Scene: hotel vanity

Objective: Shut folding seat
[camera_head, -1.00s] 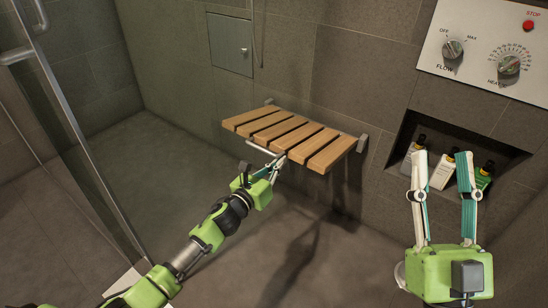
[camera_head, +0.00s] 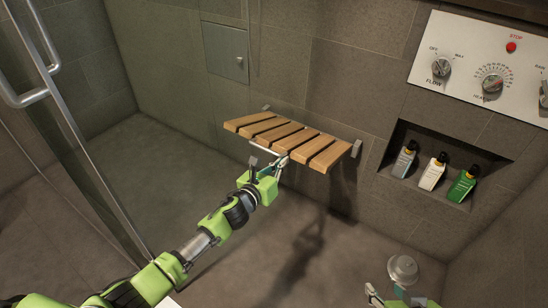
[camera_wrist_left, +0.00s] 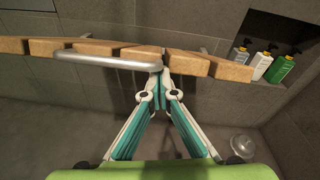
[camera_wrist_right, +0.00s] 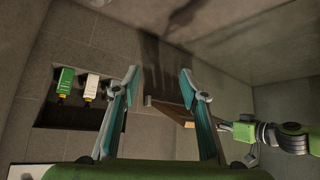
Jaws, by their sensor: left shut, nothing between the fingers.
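The folding seat (camera_head: 290,137) has several wooden slats and juts out roughly level from the tiled wall. A metal bar (camera_head: 264,150) runs along its front edge and crosses the seat in the left wrist view (camera_wrist_left: 108,61). My left gripper (camera_head: 281,161) is shut and empty at the front edge, by the bar. In the left wrist view its fingertips (camera_wrist_left: 160,72) are together just under the slats; contact is unclear. My right gripper (camera_head: 386,292) is partly cut off at the bottom. In the right wrist view its fingers (camera_wrist_right: 160,72) are spread and empty, with the seat (camera_wrist_right: 170,111) beyond them.
A wall niche (camera_head: 480,148) holds three bottles right of the seat. A control panel (camera_head: 466,62) is above it. A round pale object (camera_head: 402,268) is near my right gripper. A glass door with a metal handle (camera_head: 26,98) stands left. The floor under the seat is clear.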

